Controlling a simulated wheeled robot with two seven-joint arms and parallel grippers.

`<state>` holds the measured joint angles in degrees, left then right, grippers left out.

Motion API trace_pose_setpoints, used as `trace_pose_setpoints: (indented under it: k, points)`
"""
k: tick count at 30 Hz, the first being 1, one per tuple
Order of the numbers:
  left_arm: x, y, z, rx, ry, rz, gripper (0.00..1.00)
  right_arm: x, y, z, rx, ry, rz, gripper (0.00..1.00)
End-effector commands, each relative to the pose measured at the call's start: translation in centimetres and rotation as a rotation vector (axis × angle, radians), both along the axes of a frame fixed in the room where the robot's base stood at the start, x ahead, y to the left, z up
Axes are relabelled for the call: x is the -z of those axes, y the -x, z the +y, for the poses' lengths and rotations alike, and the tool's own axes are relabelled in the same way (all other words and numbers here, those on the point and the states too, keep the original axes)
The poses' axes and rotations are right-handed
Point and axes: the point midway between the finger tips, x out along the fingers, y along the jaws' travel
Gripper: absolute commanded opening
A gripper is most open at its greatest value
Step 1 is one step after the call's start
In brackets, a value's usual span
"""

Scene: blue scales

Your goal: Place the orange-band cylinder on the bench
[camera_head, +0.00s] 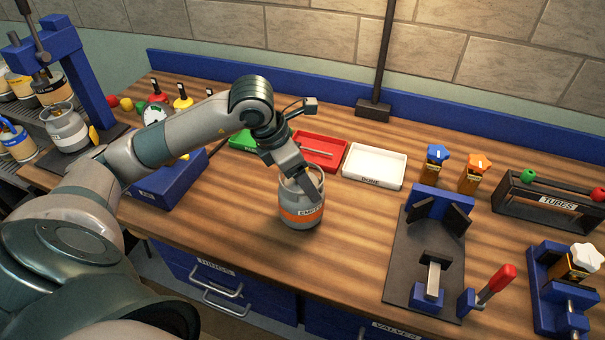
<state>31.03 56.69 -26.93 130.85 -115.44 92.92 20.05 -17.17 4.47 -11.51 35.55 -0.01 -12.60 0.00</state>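The orange-band cylinder (301,214) is a grey canister with a collar at its top and a label on its orange band. It is upright at the middle of the wooden bench (250,210) and looks to be standing on it; its base shows no clear gap. My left gripper (304,182) comes down from the upper left into the cylinder's top collar. The collar and the gripper's own body hide the fingertips, so I cannot tell whether they are shut on it. My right gripper is not in view.
Behind the cylinder are a red tray (322,160) and a white tray (374,183). A dark plate fixture (402,265) and a red-handled clamp (497,282) stand at right. A blue press frame (82,85) and another grey canister (67,132) are at left. Bench is clear in front.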

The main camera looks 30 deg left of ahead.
Motion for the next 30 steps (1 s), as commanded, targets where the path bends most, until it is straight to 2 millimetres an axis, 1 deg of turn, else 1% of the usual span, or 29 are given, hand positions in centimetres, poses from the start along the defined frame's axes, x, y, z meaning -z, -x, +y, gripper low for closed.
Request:
trace_pose_setpoints:
  k: [9, 14, 15, 17, 18, 30]
  points:
    - [0.19, -0.05, -0.01, 0.001, 0.0, -0.003, 0.07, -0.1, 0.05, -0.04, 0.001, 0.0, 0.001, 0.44]
    - [0.47, -0.06, 0.0, 0.001, 0.0, -0.003, 0.07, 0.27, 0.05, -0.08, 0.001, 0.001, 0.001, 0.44]
    - [0.56, -0.01, 0.0, 0.0, 0.0, 0.0, 0.72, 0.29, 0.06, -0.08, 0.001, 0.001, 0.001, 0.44]
    - [0.48, 0.0, -0.01, 0.0, 0.0, 0.0, 0.86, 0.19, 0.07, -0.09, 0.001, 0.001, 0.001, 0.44]
    - [0.48, 0.0, -0.01, 0.0, 0.0, 0.0, 0.88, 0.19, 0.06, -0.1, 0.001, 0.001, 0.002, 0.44]
    - [0.23, 0.01, 0.01, 0.0, 0.0, 0.0, 0.88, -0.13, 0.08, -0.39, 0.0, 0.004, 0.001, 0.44]
